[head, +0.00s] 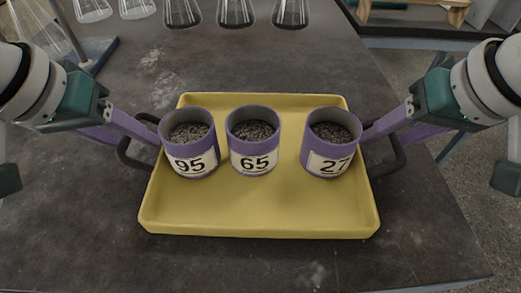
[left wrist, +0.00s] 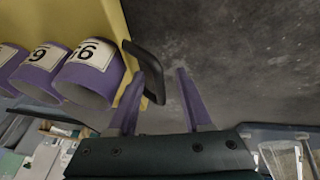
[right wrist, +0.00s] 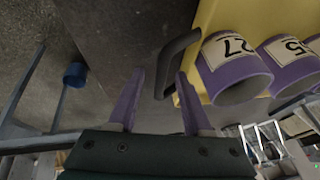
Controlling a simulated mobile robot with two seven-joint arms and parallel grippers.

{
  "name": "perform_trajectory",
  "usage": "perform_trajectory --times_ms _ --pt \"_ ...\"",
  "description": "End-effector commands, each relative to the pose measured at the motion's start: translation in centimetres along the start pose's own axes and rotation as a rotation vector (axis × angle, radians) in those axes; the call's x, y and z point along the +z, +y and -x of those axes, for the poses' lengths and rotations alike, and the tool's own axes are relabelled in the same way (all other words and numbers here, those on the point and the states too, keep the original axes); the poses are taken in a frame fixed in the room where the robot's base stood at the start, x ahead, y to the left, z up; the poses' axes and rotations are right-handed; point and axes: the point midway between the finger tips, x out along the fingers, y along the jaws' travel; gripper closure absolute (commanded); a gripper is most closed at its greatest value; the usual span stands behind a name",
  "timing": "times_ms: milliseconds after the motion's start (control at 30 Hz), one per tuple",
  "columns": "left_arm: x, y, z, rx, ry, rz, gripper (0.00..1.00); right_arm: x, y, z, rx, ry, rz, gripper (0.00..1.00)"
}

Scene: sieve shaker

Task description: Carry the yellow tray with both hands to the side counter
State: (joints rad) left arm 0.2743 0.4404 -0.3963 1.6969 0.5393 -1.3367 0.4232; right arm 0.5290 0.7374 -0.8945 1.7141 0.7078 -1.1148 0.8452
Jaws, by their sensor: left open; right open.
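A dark loop handle sticks out at each side. My left gripper (head: 148,140) is open at the left handle (left wrist: 150,72); in the left wrist view the handle's bar shows between the fingertips (left wrist: 160,75). My right gripper (head: 372,138) is open at the right handle (right wrist: 165,70); in the right wrist view the bar shows between the fingertips (right wrist: 160,74). I cannot tell whether the fingers touch the handles.
Several glass flasks (head: 236,12) stand along the table's far edge. A stand with a blue base (head: 98,55) is at the back left. Another counter (head: 425,22) with a wooden item stands at the back right, across a floor gap. The table in front of the tray is clear.

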Motion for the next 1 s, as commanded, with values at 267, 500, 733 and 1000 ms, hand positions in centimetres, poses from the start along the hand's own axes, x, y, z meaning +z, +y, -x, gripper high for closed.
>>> perform_trajectory --times_ms 267,500,733,1000 --pt "-0.01 0.01 0.03 0.0 0.0 0.0 0.65 -0.01 0.01 0.03 0.0 0.0 0.0 0.65" --pt "-0.01 0.01 0.04 0.0 0.0 0.0 0.92 -0.01 0.02 0.04 0.001 0.0 -0.001 0.92" --pt "-0.01 -0.01 0.05 0.0 0.0 0.0 1.0 -0.01 0.03 0.04 0.001 0.0 -0.001 1.0" --pt "-0.01 -0.02 0.05 0.0 0.0 0.001 1.0 -0.02 0.04 0.05 0.001 0.0 -0.001 1.0"
